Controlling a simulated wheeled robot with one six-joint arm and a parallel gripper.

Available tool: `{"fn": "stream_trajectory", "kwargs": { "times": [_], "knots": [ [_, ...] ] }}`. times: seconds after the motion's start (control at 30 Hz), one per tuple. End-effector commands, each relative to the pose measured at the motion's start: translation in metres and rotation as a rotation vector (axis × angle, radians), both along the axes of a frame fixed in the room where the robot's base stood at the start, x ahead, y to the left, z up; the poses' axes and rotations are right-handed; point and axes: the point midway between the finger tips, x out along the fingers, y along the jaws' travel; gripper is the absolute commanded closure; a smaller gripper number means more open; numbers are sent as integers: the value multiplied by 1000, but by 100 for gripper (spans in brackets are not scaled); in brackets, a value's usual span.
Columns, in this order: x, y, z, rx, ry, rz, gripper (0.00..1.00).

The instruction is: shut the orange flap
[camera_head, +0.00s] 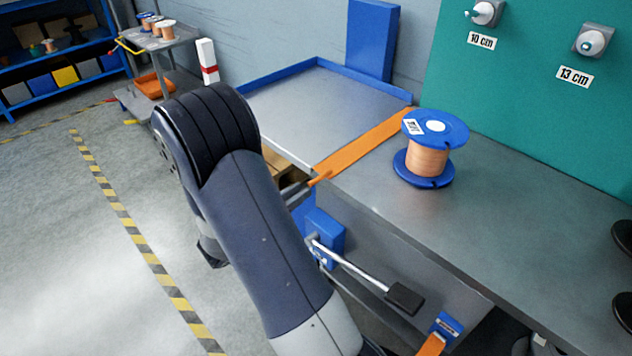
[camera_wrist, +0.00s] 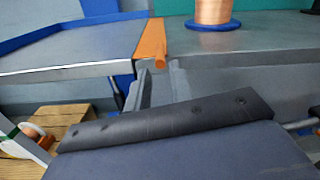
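The orange flap (camera_head: 362,142) is a long narrow strip between the blue-rimmed metal tray surface and the grey worktop. I cannot tell its exact tilt. A small orange knob (camera_head: 320,179) sticks out at its near end. In the wrist view, the flap (camera_wrist: 151,40) runs away from me, with its knob (camera_wrist: 160,64) facing me. My gripper (camera_head: 304,189) is at this near end, mostly hidden behind my arm in the head view. In the wrist view, my gripper (camera_wrist: 160,72) has its fingers apart, tips either side of the knob; I cannot tell whether they touch it.
A blue spool (camera_head: 436,162) of copper-coloured wire stands on the worktop (camera_head: 510,210) just right of the flap. The blue-rimmed tray surface (camera_head: 310,105) left of it is empty. A lever with a black grip (camera_head: 404,298) juts out below the worktop edge.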

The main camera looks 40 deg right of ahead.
Motion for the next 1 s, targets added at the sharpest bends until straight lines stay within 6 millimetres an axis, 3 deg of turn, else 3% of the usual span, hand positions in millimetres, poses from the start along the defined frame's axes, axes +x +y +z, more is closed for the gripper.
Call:
{"fn": "stream_trajectory", "kwargs": {
  "times": [0.2, 0.4, 0.8, 1.0],
  "knots": [
    [2, -37, -1, -1, -2, -4, 78],
    [4, -58, 0, 1, -1, -2, 78],
    [5, -64, 0, 0, -1, 1, 78],
    [5, -64, 0, 0, -1, 0, 94]
  ]
}}
